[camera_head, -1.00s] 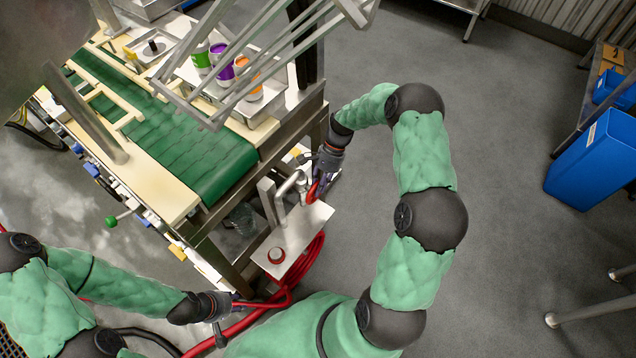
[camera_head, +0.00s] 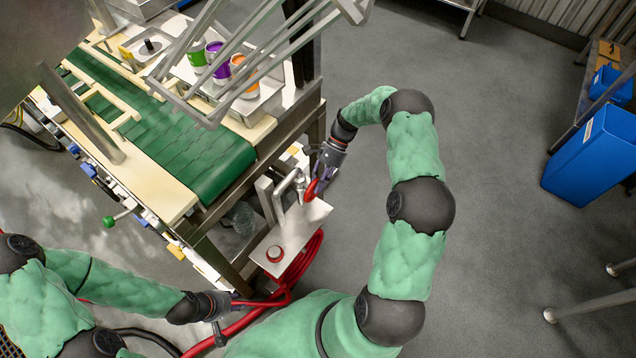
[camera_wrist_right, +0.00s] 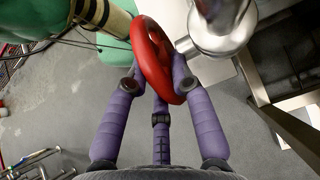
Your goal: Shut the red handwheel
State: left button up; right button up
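The red handwheel (camera_head: 311,190) sits on a bent metal pipe (camera_head: 283,188) that rises from a steel box at the end of the conveyor. It also shows large in the right wrist view (camera_wrist_right: 150,58). My right gripper (camera_head: 319,178) is at the handwheel. In the right wrist view its purple fingers (camera_wrist_right: 157,85) lie on both sides of the rim and look closed on it; exact contact at the tips is partly hidden. My left gripper (camera_head: 236,299) is low, beside red hoses, and its fingers are too small to judge.
The steel box (camera_head: 290,235) carries a red button (camera_head: 275,254), and red hoses (camera_head: 308,262) hang beside it. The green conveyor (camera_head: 190,155) and a metal frame (camera_head: 250,65) stand to the left. Blue bins (camera_head: 590,155) are far right. Grey floor between is open.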

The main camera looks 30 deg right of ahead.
jog(key=shift+o, duration=0.8)
jog(key=shift+d, duration=0.1)
jog(key=v, duration=1.2)
